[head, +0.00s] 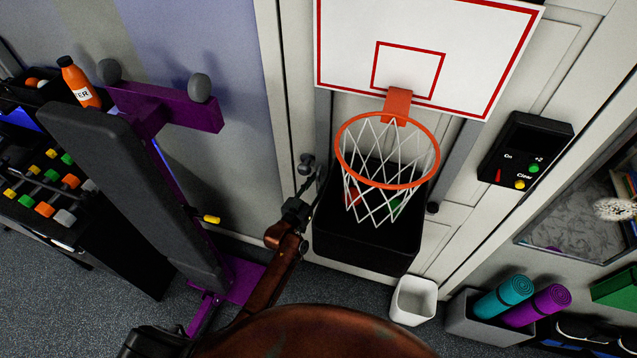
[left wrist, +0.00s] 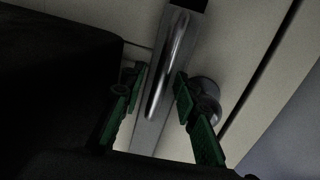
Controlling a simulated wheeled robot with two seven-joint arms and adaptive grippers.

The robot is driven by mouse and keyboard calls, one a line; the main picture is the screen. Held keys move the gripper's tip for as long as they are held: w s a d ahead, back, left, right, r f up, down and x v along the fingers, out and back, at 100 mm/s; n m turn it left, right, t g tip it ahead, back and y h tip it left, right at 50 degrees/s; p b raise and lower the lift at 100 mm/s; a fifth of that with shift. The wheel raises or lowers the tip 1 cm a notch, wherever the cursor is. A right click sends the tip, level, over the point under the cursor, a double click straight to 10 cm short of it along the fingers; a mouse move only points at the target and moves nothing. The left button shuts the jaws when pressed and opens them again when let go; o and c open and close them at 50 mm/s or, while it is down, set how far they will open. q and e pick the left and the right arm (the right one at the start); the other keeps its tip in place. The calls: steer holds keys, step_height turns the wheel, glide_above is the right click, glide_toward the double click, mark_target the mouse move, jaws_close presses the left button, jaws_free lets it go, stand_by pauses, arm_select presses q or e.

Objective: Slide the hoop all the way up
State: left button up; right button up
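The basketball hoop has an orange rim (head: 342,160) with a white net, fixed by an orange bracket to a white, red-lined backboard (head: 345,62). Grey upright rails show behind it, the left one (head: 323,115) and the right one (head: 462,125). My left gripper (head: 311,172) is left of and below the rim, by the left rail, apart from the rim. In the left wrist view my left gripper (left wrist: 160,78) has its green-padded fingers spread. A shiny metal bar (left wrist: 168,65) shows between them; I cannot tell if they touch it. My right gripper is not in view.
A black bin (head: 365,248) with balls sits under the net. A control box (head: 525,150) is on the wall at right. A purple-framed bench (head: 135,190) stands left of my left arm. A white basket (head: 413,300) and rolled mats (head: 505,297) are low right.

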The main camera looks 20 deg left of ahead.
arm_select(q)
steer(key=shift+c, duration=0.7)
jaws_close()
